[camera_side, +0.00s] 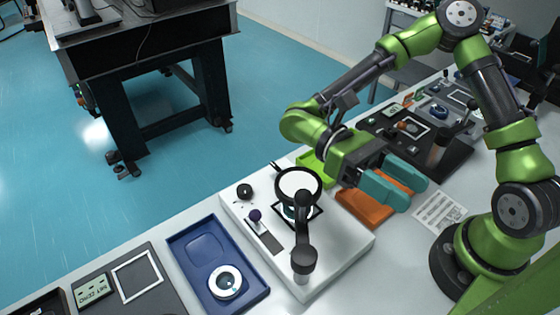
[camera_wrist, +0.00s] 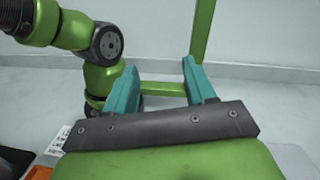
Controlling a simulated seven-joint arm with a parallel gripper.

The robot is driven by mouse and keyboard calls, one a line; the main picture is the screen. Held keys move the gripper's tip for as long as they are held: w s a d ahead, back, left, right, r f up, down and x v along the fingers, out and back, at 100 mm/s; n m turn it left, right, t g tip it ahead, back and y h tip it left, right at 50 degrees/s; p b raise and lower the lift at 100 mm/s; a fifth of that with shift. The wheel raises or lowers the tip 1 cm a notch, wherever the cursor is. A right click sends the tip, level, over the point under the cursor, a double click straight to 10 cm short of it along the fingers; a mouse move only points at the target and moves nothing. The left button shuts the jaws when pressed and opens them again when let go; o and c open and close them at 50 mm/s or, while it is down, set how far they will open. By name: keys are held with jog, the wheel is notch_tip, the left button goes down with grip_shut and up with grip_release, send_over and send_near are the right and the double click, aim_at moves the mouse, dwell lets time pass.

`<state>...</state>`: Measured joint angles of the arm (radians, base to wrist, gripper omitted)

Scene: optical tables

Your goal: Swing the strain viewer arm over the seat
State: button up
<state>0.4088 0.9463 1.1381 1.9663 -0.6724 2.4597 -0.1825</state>
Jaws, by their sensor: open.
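The strain viewer arm (camera_side: 302,222) is black, on a round post (camera_side: 303,262) at the near side of a white base (camera_side: 345,247). It points away from the camera and ends in a black ring with a pale lens (camera_side: 298,184). A black-outlined square seat (camera_side: 315,217) lies below the ring, partly covered by ring and arm. Something teal shows there, mostly hidden. I cannot tell whether the ring is exactly above the seat. My gripper (camera_side: 412,193) is open and empty, right of the base and apart from the viewer arm. Its teal fingers show in the wrist view (camera_wrist: 160,66).
A black knob (camera_side: 245,191) and a purple-topped lever (camera_side: 256,215) stand on the base's left. A blue tray (camera_side: 190,251) with a white ring (camera_side: 225,281) lies left. An orange tray (camera_side: 358,209) and a printed sheet (camera_side: 440,213) lie right, near my gripper.

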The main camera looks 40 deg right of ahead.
jog(key=shift+s+d+r, duration=0.15)
jog(key=shift+s+d, duration=0.65)
jog(key=shift+s, duration=0.05)
jog(key=shift+r, duration=2.5)
